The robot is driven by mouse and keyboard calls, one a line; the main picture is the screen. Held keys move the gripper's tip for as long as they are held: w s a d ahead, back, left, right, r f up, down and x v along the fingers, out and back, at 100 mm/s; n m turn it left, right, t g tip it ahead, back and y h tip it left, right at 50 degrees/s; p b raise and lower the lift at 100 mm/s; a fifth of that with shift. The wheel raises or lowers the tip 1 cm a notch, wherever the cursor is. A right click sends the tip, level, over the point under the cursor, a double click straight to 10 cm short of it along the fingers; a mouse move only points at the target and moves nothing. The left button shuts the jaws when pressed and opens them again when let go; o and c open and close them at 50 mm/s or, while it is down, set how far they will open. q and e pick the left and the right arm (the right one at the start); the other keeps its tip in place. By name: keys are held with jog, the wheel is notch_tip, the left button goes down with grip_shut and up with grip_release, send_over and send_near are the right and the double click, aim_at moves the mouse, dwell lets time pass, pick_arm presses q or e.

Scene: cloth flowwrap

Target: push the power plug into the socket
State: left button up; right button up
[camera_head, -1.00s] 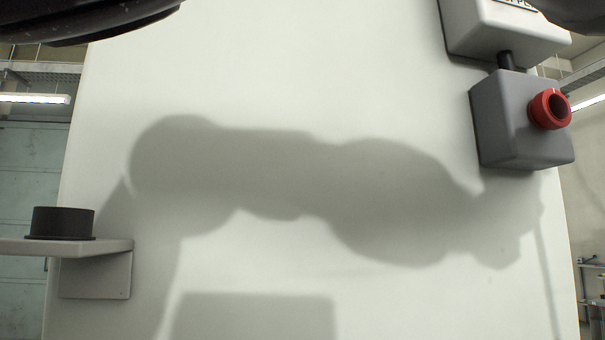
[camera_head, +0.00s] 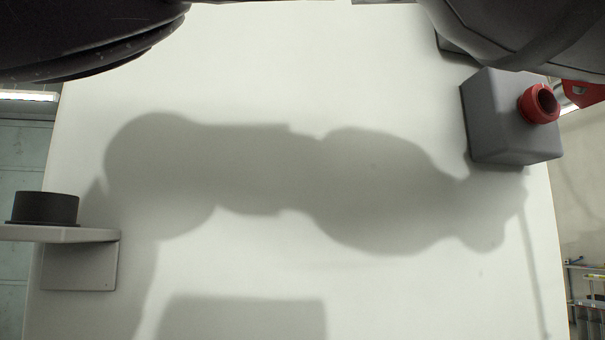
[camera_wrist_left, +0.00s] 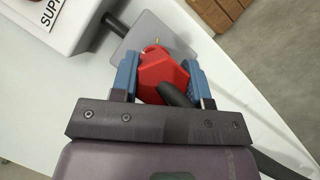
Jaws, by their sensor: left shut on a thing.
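The socket (camera_head: 540,103) is a red round collar with a dark, empty opening on a grey box (camera_head: 492,118) at the right in the head view. In the left wrist view my left gripper (camera_wrist_left: 163,80) has its blue fingers shut on the red power plug (camera_wrist_left: 160,72). A black cable (camera_wrist_left: 176,94) runs back from the plug. The grey box (camera_wrist_left: 180,36) appears just beyond the plug in that view; the plug hides the socket there. A red piece (camera_head: 586,94) at the head view's right edge may be the plug. My right gripper is not in view.
A white box with lettering (camera_wrist_left: 62,22) is joined to the grey box by a short black pipe (camera_wrist_left: 116,25). A pale panel (camera_head: 400,285) stands behind. A shelf (camera_head: 75,236) with a black round part (camera_head: 44,208) is at left. My dark arm links cover the top.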

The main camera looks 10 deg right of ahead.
aim_at(592, 104)
pick_arm(q)
jog(key=shift+w+b, duration=0.3)
jog(key=shift+w, duration=1.25)
dwell(1.0)
jog(key=o, duration=1)
jog(key=shift+c, duration=0.5)
jog(key=c, duration=0.3)
jog(key=shift+c, duration=0.3)
